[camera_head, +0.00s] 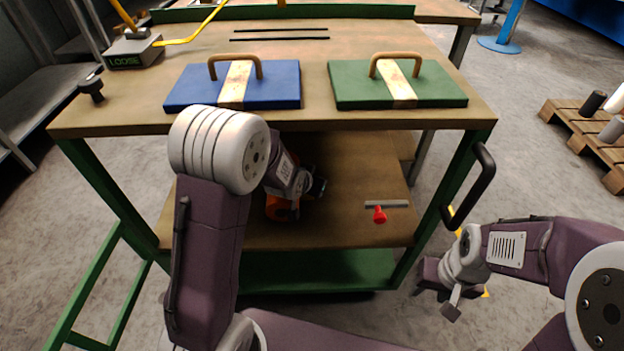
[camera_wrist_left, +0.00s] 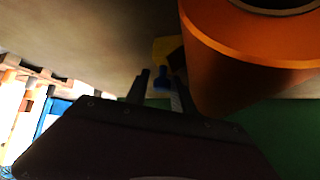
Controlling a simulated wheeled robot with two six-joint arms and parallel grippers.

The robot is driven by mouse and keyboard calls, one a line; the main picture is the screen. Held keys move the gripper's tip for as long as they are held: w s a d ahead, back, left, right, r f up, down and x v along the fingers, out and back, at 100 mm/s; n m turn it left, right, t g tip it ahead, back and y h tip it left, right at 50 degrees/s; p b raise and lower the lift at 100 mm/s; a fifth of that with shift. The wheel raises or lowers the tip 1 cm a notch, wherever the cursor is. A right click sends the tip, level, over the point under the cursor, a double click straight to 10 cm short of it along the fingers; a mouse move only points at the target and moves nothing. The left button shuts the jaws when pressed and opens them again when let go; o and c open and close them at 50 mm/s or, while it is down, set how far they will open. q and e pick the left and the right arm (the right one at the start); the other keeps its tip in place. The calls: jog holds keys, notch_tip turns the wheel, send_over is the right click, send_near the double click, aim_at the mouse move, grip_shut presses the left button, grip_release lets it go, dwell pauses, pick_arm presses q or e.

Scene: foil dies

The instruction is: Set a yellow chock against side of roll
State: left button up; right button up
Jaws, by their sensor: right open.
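The orange roll (camera_wrist_left: 245,50) lies on the cart's lower shelf. In the head view the roll (camera_head: 280,208) is mostly hidden behind my left arm. A small yellow piece (camera_wrist_left: 163,47), probably the chock, shows dimly beside the roll in the left wrist view, with a blue part (camera_wrist_left: 162,78) close to it. My left gripper (camera_wrist_left: 160,82) reaches in under the cart top beside the roll. Its fingers stand apart with the blue part between or just beyond their tips; whether they grip it is too dark to tell. My right gripper (camera_head: 450,287) is open and empty, low outside the cart's right side.
The cart top (camera_head: 310,110) overhangs the shelf and carries a blue plate (camera_head: 190,88) and a green plate (camera_head: 440,85) with handles. A red knob (camera_head: 379,214) with a grey bar (camera_head: 395,203) sits on the lower shelf (camera_head: 350,235). A black handle (camera_head: 482,185) sticks out at right.

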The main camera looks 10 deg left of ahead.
pick_arm(q)
jog(key=shift+r, duration=0.3)
jog(key=d+p+v, duration=0.1)
jog(key=p+v, duration=0.5)
jog(key=v, duration=0.6)
jog(key=s+a+f+n+g, duration=0.1)
jog(key=s+f+g, duration=0.1)
jog(key=s, duration=0.6)
jog(key=s+a+f+n+g, duration=0.1)
jog(key=s+a+f+g, duration=0.1)
jog(key=s+g, duration=0.3)
jog(key=s, duration=0.3)
jog(key=shift+g, duration=0.3)
jog(key=shift+s, duration=0.15)
